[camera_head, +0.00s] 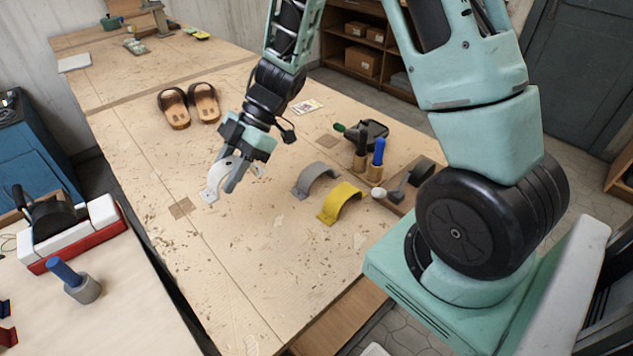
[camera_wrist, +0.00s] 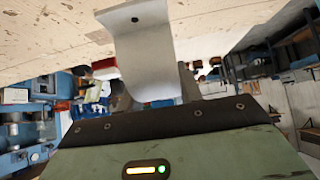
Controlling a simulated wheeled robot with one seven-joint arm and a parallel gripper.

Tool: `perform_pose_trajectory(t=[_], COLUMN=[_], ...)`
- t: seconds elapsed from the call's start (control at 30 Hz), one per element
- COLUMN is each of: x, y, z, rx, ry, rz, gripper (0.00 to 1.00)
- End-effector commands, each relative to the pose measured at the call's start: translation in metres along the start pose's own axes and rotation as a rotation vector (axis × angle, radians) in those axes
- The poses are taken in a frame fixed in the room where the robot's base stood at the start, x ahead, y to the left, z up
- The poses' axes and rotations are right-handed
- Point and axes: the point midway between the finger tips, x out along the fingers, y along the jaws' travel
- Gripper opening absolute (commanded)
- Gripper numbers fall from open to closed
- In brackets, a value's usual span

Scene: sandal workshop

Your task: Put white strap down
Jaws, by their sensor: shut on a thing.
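The white strap (camera_head: 217,177) is a curved band held in my gripper (camera_head: 231,178) over the wooden workbench (camera_head: 250,240). In the wrist view the white strap (camera_wrist: 145,55) rises from the jaws, with a small dark hole near its upper end. My gripper is shut on it. In the head view its lower end is close to the bench surface; I cannot tell whether it touches. A grey strap (camera_head: 313,177) and a yellow strap (camera_head: 343,202) stand arched on the bench to the right of my gripper.
A pair of brown sandals (camera_head: 189,104) lies behind my gripper. Tools with blue and black handles (camera_head: 377,160) stand at the right, near a dark tool (camera_head: 370,132). The bench in front and to the left is clear apart from scraps. A red and white machine (camera_head: 75,232) is at the left.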

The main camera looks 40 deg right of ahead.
Motion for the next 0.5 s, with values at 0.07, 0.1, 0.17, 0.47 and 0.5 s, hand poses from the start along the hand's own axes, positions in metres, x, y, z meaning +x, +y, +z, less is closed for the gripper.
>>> perform_pose_trajectory(t=[0.07, 0.1, 0.17, 0.47, 0.5], x=[0.000, 0.000, 0.001, 0.033, 0.036], y=[0.000, 0.000, 0.000, -0.001, -0.001], z=[0.000, 0.000, 0.001, 0.033, 0.036], rx=[0.000, 0.000, 0.000, 0.005, 0.005], ry=[0.000, 0.000, 0.000, 0.001, 0.002], rz=[0.000, 0.000, 0.000, -0.003, -0.002], gripper=[0.11, 0.11, 0.11, 0.11, 0.11])
